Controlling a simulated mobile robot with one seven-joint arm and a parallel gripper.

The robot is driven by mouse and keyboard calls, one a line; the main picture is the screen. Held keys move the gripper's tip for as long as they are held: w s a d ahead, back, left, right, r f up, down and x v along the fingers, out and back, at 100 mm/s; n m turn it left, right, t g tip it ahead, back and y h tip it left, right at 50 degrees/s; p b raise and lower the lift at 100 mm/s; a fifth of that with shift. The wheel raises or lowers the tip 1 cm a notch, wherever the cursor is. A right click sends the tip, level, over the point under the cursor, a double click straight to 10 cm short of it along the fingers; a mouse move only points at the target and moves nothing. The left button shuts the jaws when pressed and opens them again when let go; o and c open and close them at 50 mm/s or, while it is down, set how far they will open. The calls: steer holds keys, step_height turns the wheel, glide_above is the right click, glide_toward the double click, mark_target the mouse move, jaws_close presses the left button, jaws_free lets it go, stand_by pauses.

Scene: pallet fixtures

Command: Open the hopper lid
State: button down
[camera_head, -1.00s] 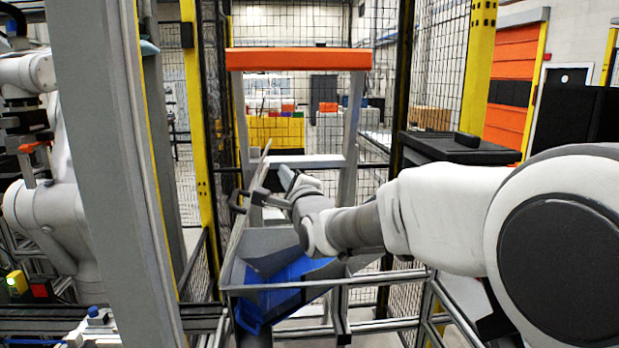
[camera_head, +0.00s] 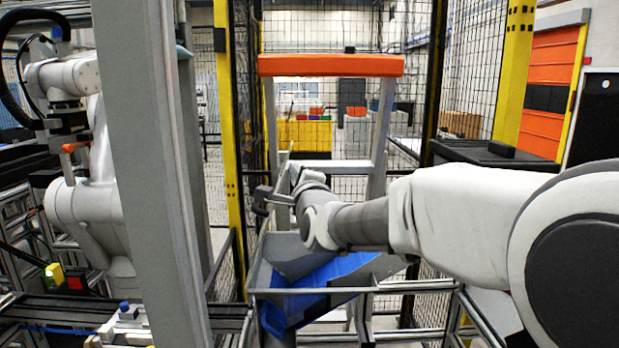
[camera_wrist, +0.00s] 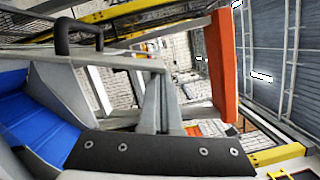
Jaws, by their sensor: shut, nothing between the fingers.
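The hopper (camera_head: 259,276) is a grey open-topped bin with a blue inside, at the middle of the head view. Its lid (camera_head: 282,174) is a thin grey panel seen nearly edge-on, standing steeply raised at the hopper's left side. A dark handle (camera_head: 261,198) sticks out from the lid's left side; the handle also shows at upper left in the wrist view (camera_wrist: 78,36). My gripper (camera_wrist: 163,82) is shut and empty. In the head view it is beside the lid near handle height, with its fingertips hard to make out; I cannot tell whether it touches the lid.
A grey frame with an orange crossbar (camera_head: 331,65) stands behind the hopper. A yellow post (camera_head: 228,150) and mesh fencing flank it. A thick grey column (camera_head: 150,170) and a white robot arm (camera_head: 90,220) stand left. Metal rails (camera_head: 400,287) run in front of and right of the hopper.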

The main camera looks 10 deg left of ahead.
steer(key=s+a+r+n+p, duration=0.2)
steer(key=s+a+n+p, duration=0.1)
steer(key=a, duration=0.9)
steer(key=shift+s+a+r+n+g+p, duration=0.2)
steer(key=shift+a+n+g+p, duration=0.15)
steer(key=shift+p, duration=0.4)
steer(key=shift+r, duration=0.1)
steer(key=w+d+r+b, duration=0.2)
steer(key=d+r+b, duration=0.1)
steer(key=d+r, duration=0.85)
steer(key=s+d+f+n+g+h, duration=0.4)
steer(key=s+d+f+n+g, duration=0.1)
steer(key=s+d+f, duration=1)
steer(key=s+d+f+n+g+h, duration=0.4)
steer(key=s+d+f+n, duration=0.3)
steer(key=s+d+f, duration=0.7)
steer(key=s+d+g, duration=0.1)
steer(key=s+d, duration=0.2)
steer(key=d, duration=0.2)
steer(key=shift+s+d+f+h, duration=0.3)
steer(key=shift+s+f+h, duration=0.05)
steer(key=shift+s+h, duration=0.05)
